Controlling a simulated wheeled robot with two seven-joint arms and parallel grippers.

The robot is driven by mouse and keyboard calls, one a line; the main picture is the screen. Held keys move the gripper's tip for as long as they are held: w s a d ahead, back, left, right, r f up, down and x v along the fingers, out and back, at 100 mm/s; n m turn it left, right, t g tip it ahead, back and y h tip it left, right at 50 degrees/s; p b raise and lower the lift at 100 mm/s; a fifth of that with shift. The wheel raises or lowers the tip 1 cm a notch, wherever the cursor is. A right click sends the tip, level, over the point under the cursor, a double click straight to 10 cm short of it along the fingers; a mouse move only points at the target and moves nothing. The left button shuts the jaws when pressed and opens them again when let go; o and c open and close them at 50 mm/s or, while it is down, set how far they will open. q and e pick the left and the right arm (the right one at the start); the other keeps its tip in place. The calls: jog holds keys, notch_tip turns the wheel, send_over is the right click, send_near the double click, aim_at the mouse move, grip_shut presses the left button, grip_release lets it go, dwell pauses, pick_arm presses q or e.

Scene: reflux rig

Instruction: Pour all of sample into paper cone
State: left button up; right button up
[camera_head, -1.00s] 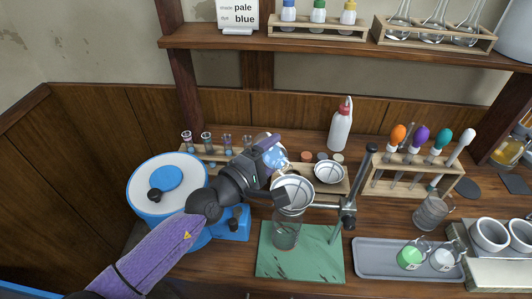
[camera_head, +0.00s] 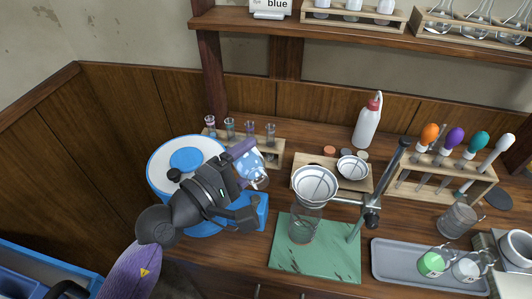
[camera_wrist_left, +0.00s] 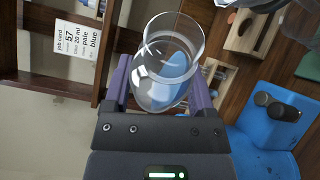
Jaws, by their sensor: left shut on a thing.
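My left gripper (camera_head: 247,172) is shut on a clear rounded glass vessel (camera_wrist_left: 165,62), held in the air above the blue-and-white device. A pale blue patch shows in the vessel; how much liquid it holds I cannot tell. The vessel also shows in the head view (camera_head: 253,166), to the left of the paper cone and apart from it. The white paper cone (camera_head: 315,184) sits in the stand's ring, over a clear glass beaker (camera_head: 303,230) on a green mat (camera_head: 335,262). My right gripper is not in view.
The stand's post (camera_head: 385,185) rises right of the cone. A second white dish or cone (camera_head: 352,167) sits on a wooden block behind. The round blue-and-white device (camera_head: 187,160) stands at left. A grey tray (camera_head: 400,276) with bottles and a dropper rack (camera_head: 440,176) are at right.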

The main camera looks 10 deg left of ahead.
pick_arm(q)
jog(key=shift+s+a+f+b, duration=0.45)
jog(key=shift+s+a, duration=0.15)
jog(key=shift+s, duration=0.05)
jog(key=shift+r, duration=0.25)
jog(key=shift+w+d+r+p, duration=0.5)
jog(key=shift+w+d+p, duration=0.25)
jog(key=shift+p, duration=0.2)
jog(key=w+d+f+m+h, duration=0.1)
jog(key=w+d+f, duration=0.1)
jog(key=w+d, duration=0.5)
jog(key=shift+w+f+m+g+p, duration=0.2)
jog(key=shift+w+m+g+p, duration=0.1)
jog(key=shift+w+m, duration=0.1)
jog(key=shift+s+r+m+h+b, duration=0.15)
jog(key=shift+m+h+b, duration=0.25)
jog(key=shift+m+b, duration=0.3)
dwell(4.3)
